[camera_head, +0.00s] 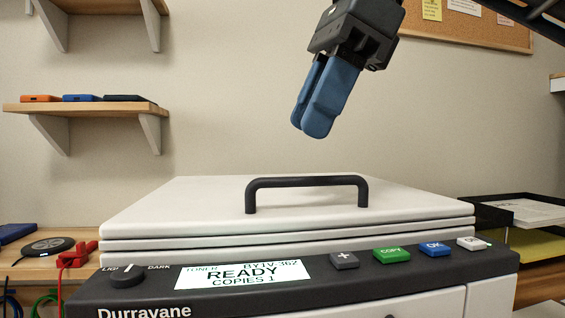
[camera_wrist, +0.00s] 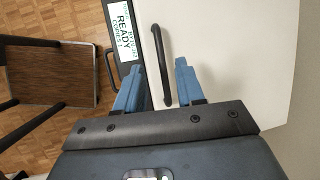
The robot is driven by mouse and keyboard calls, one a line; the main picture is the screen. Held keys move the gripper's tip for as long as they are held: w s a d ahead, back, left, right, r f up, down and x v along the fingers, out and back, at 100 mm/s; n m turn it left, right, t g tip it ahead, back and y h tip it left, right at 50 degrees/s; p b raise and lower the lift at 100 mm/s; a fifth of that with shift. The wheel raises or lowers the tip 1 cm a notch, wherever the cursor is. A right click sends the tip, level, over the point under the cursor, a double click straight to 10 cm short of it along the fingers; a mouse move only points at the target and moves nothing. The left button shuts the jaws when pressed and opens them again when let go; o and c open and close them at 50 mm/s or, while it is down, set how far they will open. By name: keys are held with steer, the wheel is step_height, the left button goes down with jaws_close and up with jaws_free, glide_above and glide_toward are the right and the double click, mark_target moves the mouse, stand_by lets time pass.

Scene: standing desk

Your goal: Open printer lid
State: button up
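The printer lid (camera_head: 215,205) is a flat pale panel lying closed on the printer, with a black bar handle (camera_head: 306,182) standing up near its front edge. The lid (camera_wrist: 225,50) and handle (camera_wrist: 161,65) also show in the wrist view. My gripper (camera_head: 312,132) hangs above the lid, tilted, with its blue fingers clear of the handle. In the wrist view my gripper's fingers (camera_wrist: 160,80) are spread apart with nothing held between them, and the handle appears between and beyond them.
The printer's front panel has a lit display (camera_head: 243,274) reading READY, a dark knob (camera_head: 126,275) and several buttons. A wall shelf (camera_head: 85,108) is at left. A paper tray (camera_head: 515,212) stands at right. A chair (camera_wrist: 50,75) is on the floor. Air above the lid is free.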

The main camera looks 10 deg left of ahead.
mark_target(292, 182)
steer(key=b+x, duration=0.1)
steer(key=x, duration=0.5)
jaws_close()
stand_by(0.6)
